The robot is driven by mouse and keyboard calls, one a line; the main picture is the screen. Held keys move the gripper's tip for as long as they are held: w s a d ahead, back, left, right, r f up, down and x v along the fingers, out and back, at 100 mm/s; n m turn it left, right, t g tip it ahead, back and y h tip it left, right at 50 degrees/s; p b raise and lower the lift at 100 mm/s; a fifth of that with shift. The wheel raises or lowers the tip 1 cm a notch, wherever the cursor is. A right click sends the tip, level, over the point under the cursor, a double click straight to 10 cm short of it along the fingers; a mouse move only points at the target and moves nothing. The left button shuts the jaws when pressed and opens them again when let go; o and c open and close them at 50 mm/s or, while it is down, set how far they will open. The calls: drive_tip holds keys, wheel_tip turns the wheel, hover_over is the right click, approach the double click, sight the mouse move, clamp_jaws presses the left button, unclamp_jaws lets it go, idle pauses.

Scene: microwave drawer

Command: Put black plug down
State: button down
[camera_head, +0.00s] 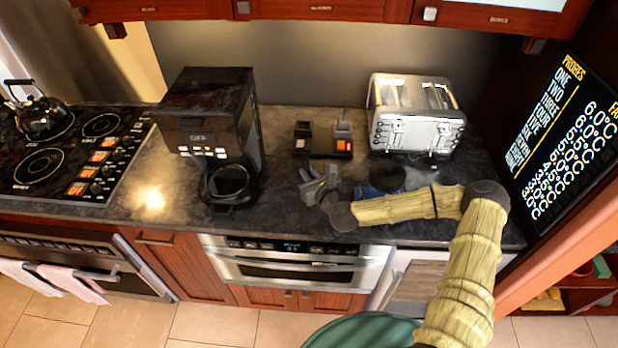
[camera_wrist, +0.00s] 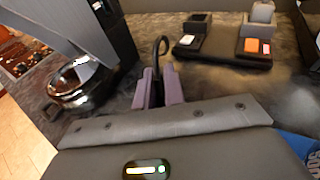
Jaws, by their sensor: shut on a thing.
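My gripper (camera_head: 308,176) is low over the dark counter, between the coffee maker and the toaster. In the wrist view its two purple fingers (camera_wrist: 159,80) are shut on the black plug (camera_wrist: 158,47). A thin black curved part, like a hooked cord, rises between and beyond the fingertips. The rest of the plug is hidden between the fingers. I cannot tell whether it touches the counter. In the head view the plug is too small to make out. The black socket block (camera_head: 322,139) with orange-red squares lies just beyond the gripper; it also shows in the wrist view (camera_wrist: 222,52).
The dark counter (camera_head: 283,222) has bare room in front of the gripper. A black coffee maker (camera_head: 205,110) with a carafe (camera_head: 228,180) stands left. A silver toaster (camera_head: 415,112) stands back right. A blue item (camera_head: 368,191) lies right of the gripper.

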drive_tip(key=shift+f, duration=1)
drive_tip(key=shift+f, duration=0.15)
drive_tip(key=c, duration=1.5)
unclamp_jaws()
drive_tip(key=shift+r, duration=0.25)
drive_tip(key=shift+s+d+f, duration=0.1)
drive_tip(key=shift+s+d, duration=0.05)
drive_tip(key=shift+s, duration=0.05)
drive_tip(key=b+v, duration=0.3)
drive_tip(key=v, duration=0.8)
drive_tip(key=shift+s+d+b, duration=0.15)
drive_tip(key=shift+s+b, duration=0.05)
drive_tip(key=shift+b, duration=0.2)
